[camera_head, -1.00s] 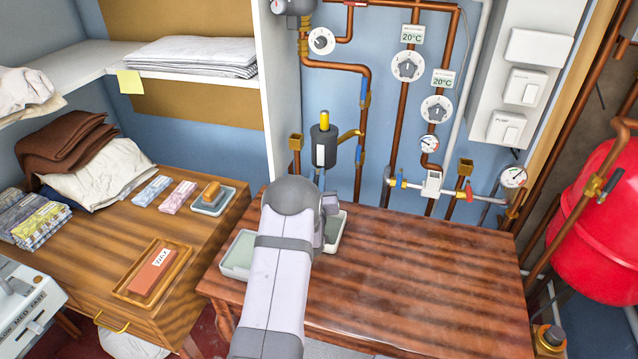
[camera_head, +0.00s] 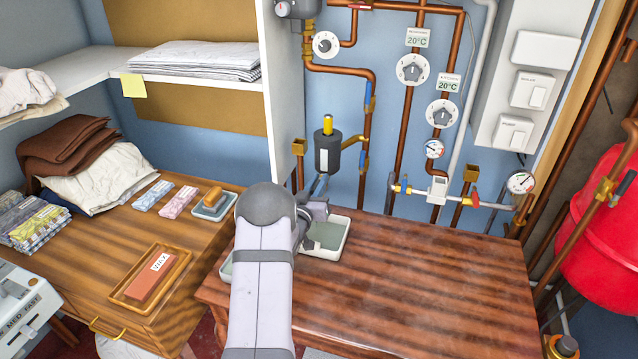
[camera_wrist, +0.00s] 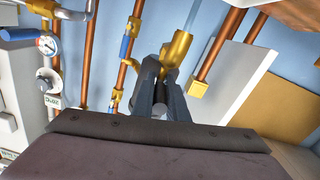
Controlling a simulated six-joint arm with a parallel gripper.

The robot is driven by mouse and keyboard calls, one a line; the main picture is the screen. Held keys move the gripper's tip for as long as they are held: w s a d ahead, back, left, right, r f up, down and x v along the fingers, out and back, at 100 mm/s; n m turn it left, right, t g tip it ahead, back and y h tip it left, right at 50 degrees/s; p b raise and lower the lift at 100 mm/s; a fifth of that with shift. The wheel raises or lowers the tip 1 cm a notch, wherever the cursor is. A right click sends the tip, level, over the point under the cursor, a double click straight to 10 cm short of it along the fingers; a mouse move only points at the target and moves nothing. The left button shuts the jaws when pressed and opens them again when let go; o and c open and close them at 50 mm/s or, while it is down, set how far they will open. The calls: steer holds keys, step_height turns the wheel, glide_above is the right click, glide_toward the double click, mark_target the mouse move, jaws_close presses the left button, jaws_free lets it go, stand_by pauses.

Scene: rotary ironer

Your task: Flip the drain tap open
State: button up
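I cannot tell for certain which fitting is the drain tap. A dark canister (camera_head: 327,152) with a yellow top and a white label hangs on the wall, with a brass elbow (camera_head: 353,140) at its right. In the camera_head view my gripper (camera_head: 319,186) is just below the canister, partly hidden by my wrist. In the camera_wrist view my gripper's grey fingers (camera_wrist: 161,72) point at a brass fitting (camera_wrist: 177,48) with a light blue tube above it. The fingertips look closed together. The fitting is partly behind them, and contact is unclear.
Copper pipes with blue-handled valves (camera_head: 368,100) run beside the canister. A red-handled valve (camera_head: 475,198) and a gauge (camera_head: 520,182) are farther right. A shallow tray (camera_head: 330,240) lies on the wooden table (camera_head: 420,290), whose right side is clear.

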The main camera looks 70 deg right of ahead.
steer(key=shift+o, duration=0.8)
steer(key=a+b, duration=0.1)
steer(key=a, duration=0.6)
steer(key=shift+a+b, duration=0.15)
steer(key=shift+b, duration=0.25)
steer(key=shift+w+r, duration=0.1)
